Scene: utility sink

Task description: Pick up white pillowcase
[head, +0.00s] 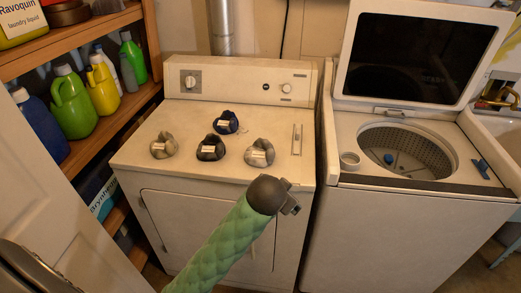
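Several small folded cloth bundles with white labels lie on the dryer top (285,133). One pale grey-white bundle (260,152) is near the front right, and another pale one (163,146) is at the left. A black bundle (210,148) and a navy bundle (226,122) lie between them. The labels are too small to read, so I cannot tell which pale bundle is the white pillowcase. My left gripper (291,204) is in front of the dryer, below its top edge and apart from the bundles. Its fingers are too small to judge. My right gripper is out of view.
A washer (400,230) with its lid (420,50) raised stands right of the dryer. Wooden shelves with bottles (72,103) stand at the left. A sink (505,130) is at the far right.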

